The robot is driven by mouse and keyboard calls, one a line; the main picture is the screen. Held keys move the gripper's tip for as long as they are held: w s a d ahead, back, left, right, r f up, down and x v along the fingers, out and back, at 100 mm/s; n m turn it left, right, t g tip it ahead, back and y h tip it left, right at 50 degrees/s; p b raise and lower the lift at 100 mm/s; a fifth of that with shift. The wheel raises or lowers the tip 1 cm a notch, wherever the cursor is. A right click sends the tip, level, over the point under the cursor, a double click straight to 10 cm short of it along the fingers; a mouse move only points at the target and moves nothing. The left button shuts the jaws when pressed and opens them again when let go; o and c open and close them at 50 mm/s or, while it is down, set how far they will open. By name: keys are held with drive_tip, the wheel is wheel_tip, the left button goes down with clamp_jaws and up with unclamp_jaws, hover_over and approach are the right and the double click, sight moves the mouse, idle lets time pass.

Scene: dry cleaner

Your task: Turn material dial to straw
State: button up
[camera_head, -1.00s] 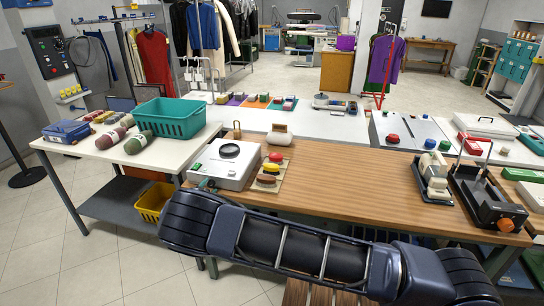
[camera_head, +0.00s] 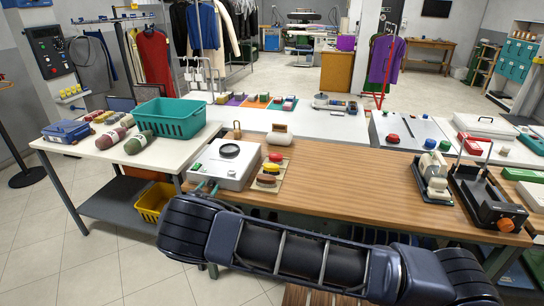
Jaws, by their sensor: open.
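Red, yellow and brown pieces lie on a board (camera_head: 263,187) right of the machine. A brush-like block (camera_head: 279,136) and a small padlock-shaped item (camera_head: 237,130) stand behind. A teal basket (camera_head: 170,120) sits on the left white table. The counter's middle (camera_head: 350,180) is clear.

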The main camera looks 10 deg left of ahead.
drive_tip(key=shift+n, duration=0.5)
drive_tip(key=shift+s, duration=0.35)
drive_tip(key=s, duration=1)
drive_tip(key=w+d+r+m+g+h, duration=0.3)
drive_tip(key=w+d+r+m, duration=0.3)
drive_tip(key=w+d, duration=0.4)
drive_tip(key=w+d+r+m+g+h, duration=0.4)
drive_tip(key=w+d+r, duration=0.5)
drive_tip(key=d, duration=0.7)
drive_tip(key=shift+w+d+r+m+g, duration=0.2)
drive_tip(key=shift+w+m+g, duration=0.4)
drive_tip(key=shift+m, duration=0.4)
